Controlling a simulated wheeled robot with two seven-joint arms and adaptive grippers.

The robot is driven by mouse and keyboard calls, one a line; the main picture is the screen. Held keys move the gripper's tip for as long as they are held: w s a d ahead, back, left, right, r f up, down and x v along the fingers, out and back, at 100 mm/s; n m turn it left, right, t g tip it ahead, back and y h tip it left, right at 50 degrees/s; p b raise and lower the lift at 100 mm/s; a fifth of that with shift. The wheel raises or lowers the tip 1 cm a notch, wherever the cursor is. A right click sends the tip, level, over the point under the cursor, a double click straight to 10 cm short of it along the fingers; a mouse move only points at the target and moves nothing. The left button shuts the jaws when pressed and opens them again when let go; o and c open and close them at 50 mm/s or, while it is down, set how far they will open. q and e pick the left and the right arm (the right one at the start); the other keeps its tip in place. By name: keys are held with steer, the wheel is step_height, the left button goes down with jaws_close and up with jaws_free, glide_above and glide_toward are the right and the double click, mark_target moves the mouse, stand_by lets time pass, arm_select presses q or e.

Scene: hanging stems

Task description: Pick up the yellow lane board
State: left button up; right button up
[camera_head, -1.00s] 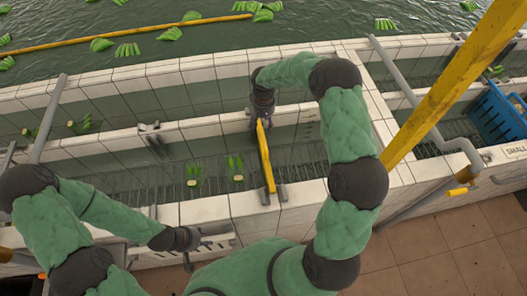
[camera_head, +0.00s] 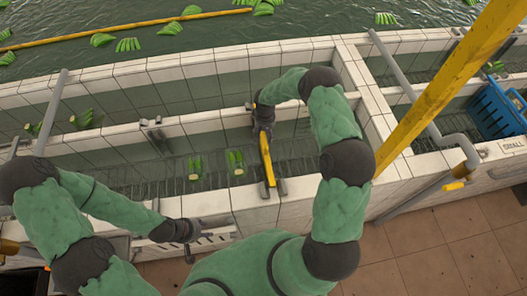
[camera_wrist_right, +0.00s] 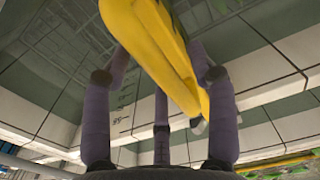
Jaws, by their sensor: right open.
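The yellow lane board (camera_head: 266,160) stands across the narrow water channel, its near end by a grey bracket on the front wall. My right gripper (camera_head: 264,122) is over the far part of the board and hides its far end. In the right wrist view the yellow board (camera_wrist_right: 160,45) runs between the spread fingers of my right gripper (camera_wrist_right: 158,72), which are open. I cannot tell whether any finger touches it. My left gripper (camera_head: 192,232) is low beside the front wall, away from the board; its finger opening is unclear.
Green banana bunches (camera_head: 236,162) float in the channel left of the board. A tiled dividing wall (camera_head: 195,124) runs behind it. A slanted yellow post (camera_head: 450,80), a grey pipe (camera_head: 425,110) and a blue crate (camera_head: 495,112) are at the right.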

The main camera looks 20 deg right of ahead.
steer(key=shift+f, duration=0.1)
jaws_close()
steer(key=shift+w, duration=0.1)
